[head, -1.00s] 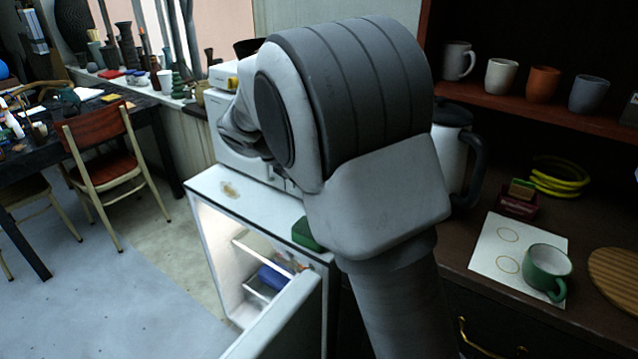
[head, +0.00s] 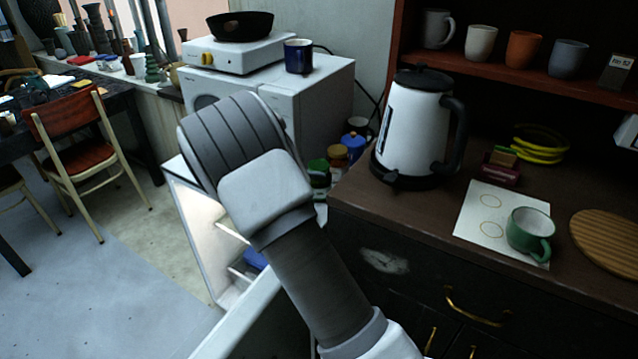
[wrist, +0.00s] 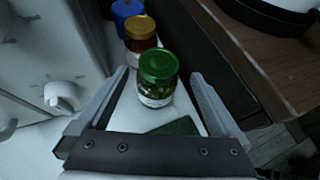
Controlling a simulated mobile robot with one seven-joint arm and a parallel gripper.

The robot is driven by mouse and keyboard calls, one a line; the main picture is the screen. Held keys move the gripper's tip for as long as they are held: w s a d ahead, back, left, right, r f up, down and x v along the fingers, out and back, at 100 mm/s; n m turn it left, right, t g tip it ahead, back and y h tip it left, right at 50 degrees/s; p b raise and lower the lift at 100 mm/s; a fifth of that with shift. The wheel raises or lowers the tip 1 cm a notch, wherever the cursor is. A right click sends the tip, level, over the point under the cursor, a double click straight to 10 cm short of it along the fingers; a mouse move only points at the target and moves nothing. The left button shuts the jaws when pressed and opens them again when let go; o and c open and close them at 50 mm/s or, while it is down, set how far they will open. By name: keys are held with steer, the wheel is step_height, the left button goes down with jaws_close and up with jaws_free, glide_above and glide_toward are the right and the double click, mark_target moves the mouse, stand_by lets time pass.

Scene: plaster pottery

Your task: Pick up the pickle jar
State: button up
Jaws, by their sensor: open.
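The pickle jar (wrist: 157,90), a glass jar with a green lid and a paper label, stands upright on the white fridge top in the wrist view. In the head view it (head: 318,172) shows just right of my arm. My gripper (wrist: 158,76) is open, its fingers to the left and right of the jar with visible gaps. Nothing is held. In the head view my arm hides the gripper.
Behind the pickle jar stand an amber-lidded jar (wrist: 140,30) and a blue-lidded jar (wrist: 125,10). A flat dark green thing (wrist: 175,127) lies nearer. A white cabinet (head: 310,98) and the wooden counter (head: 345,200) with a kettle (head: 412,130) flank the strip.

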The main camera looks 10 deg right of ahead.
mark_target(327, 169)
steer(key=b+x, duration=0.1)
steer(key=x, duration=0.7)
steer(key=shift+w+d+f, duration=0.1)
steer(key=shift+d, duration=0.05)
jaws_close()
stand_by(0.3)
